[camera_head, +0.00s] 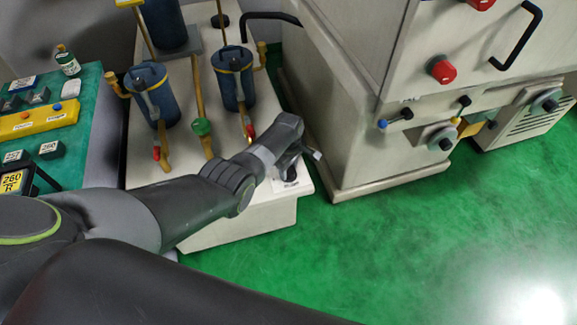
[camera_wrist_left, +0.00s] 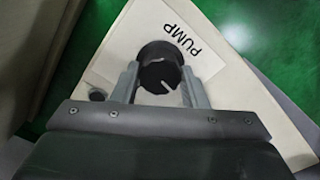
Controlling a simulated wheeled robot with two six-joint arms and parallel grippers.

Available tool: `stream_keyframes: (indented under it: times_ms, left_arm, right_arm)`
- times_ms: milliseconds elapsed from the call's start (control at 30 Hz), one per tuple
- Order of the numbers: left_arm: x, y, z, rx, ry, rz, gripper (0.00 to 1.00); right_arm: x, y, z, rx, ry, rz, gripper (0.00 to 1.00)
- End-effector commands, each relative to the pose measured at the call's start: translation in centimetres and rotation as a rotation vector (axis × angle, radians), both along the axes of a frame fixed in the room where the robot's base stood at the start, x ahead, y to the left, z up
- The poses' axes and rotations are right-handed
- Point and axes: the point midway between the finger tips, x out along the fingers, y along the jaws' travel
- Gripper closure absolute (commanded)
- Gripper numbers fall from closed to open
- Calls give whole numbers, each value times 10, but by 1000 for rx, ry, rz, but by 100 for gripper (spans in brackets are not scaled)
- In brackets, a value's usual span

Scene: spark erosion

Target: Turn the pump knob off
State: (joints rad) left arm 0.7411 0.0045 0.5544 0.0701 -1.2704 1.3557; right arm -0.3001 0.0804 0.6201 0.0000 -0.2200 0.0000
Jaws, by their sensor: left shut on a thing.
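The pump knob (camera_wrist_left: 160,70) is round and black with a light pointer line. It sits beside a white label (camera_wrist_left: 190,45) that reads PUMP on the corner of a pale bench. My left gripper (camera_wrist_left: 158,85) is shut on the knob, with one grey finger on each side of it. In the head view my left gripper (camera_head: 290,165) is at the front right corner of the bench, and the arm hides most of the knob. My right gripper is not in view.
The pale bench (camera_head: 235,215) carries blue canisters (camera_head: 235,80) and brass pipes with valves. A large pale machine (camera_head: 340,130) with a red knob (camera_head: 441,69) stands close on the right. A green-topped table (camera_head: 75,140) with small items is at left. Green floor is clear in front.

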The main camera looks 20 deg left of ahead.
Motion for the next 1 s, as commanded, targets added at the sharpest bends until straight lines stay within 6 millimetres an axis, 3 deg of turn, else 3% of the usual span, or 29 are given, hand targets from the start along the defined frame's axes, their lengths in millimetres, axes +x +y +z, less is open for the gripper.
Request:
stream_keyframes:
  times_ms: [400, 900, 933, 1000]
  left_arm:
    - [1, 1, 1, 2, -4, 167, 83]
    - [2, 1, 1, 2, -4, 186, 83]
    - [2, 1, 1, 2, -4, 186, 59]
    - [2, 1, 1, 2, -4, 185, 50]
  right_arm:
    - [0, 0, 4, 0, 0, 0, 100]
    - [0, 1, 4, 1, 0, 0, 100]
    - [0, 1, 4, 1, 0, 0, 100]
    - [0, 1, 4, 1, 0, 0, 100]
